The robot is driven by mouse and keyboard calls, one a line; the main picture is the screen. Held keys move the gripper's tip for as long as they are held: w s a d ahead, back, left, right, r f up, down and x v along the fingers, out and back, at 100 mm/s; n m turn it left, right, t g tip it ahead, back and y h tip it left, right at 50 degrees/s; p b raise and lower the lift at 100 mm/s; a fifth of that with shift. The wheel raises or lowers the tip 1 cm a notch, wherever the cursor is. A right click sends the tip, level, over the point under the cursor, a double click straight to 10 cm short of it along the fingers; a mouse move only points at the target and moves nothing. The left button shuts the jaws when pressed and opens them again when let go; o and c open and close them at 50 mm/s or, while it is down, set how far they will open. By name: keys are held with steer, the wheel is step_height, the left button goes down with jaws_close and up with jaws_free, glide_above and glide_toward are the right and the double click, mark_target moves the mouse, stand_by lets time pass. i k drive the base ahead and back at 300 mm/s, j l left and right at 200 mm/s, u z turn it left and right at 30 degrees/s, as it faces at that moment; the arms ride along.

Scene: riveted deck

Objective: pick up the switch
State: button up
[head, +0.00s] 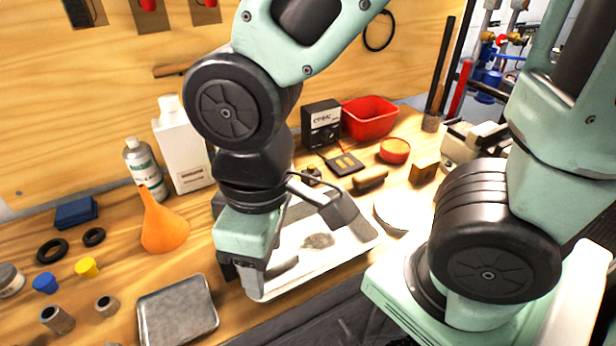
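My gripper (252,278) points down over the left end of a white tray (330,262) on the wooden bench. Its fingers are seen from the side and partly overlap, so I cannot tell whether they are open or shut. No object is clearly visible between them. A small dark and brass piece (312,174), possibly the switch, stands on the bench behind the tray, partly behind my arm. I cannot identify the switch for certain. A dark grey patch (318,240) shows on the tray floor. My arm hides the tray's left back part.
An orange funnel (162,222), white jug (183,150) and spray can (144,168) stand left of my arm. A grey metal tray (178,312) lies at the front. A black meter (321,124) and red bin (369,118) stand behind. A wooden wall closes the back.

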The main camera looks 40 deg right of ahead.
mark_target(312, 171)
steer(key=k+l+u, duration=0.1)
steer(key=l+u, duration=0.2)
steer(key=k+l+u, duration=0.1)
steer(key=l+u, duration=0.15)
steer(key=l, duration=0.2)
steer(key=k+l+u, duration=0.15)
steer(key=l+u, duration=0.15)
